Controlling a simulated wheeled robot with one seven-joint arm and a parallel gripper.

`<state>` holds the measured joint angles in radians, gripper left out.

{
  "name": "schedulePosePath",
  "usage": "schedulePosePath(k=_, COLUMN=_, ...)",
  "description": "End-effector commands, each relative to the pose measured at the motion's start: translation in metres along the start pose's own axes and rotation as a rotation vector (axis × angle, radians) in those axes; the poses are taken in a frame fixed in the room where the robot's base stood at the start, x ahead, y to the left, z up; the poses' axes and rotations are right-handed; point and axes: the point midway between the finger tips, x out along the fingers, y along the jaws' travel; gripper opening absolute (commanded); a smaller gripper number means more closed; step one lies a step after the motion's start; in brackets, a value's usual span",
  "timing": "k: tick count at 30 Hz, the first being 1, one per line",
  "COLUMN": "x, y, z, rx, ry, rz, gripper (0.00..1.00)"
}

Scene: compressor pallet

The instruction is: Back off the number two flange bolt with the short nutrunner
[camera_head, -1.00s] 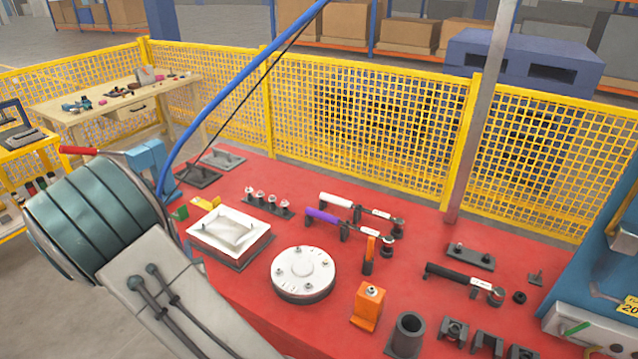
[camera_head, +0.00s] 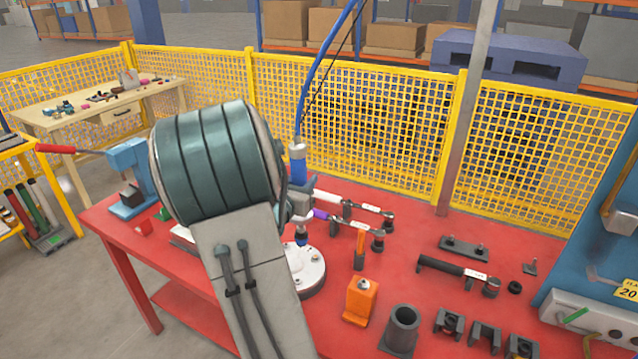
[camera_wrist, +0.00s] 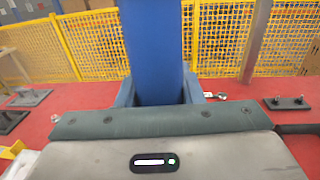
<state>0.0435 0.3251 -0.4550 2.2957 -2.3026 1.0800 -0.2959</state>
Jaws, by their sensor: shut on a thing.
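My gripper (camera_head: 299,197) is shut on a blue nutrunner (camera_head: 298,170), held upright with a blue hose rising from its top. The nutrunner's blue body also fills the upper middle of the wrist view (camera_wrist: 155,45). Its lower end (camera_head: 301,238) is over the round white flange (camera_head: 312,272) on the red table. My arm hides the left part of the flange and most of its bolts. I cannot tell which bolt the nutrunner is over or whether it touches one. The wrist view does not show the flange.
An orange block (camera_head: 360,302) and a dark cylinder (camera_head: 401,330) stand right of the flange. A black-handled wrench (camera_head: 440,266) lies farther right. A yellow mesh fence (camera_head: 370,130) runs behind the table.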

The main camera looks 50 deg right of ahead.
Motion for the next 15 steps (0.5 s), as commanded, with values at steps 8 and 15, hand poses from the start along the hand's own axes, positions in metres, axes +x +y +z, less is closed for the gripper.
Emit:
schedulePosePath(k=8, x=0.018, y=-0.035, z=0.007, rx=0.001, ry=-0.002, rz=-0.085, gripper=0.0)
schedulePosePath(k=15, x=0.019, y=-0.036, z=0.008, rx=0.0, ry=-0.002, rz=-0.088, gripper=0.0)
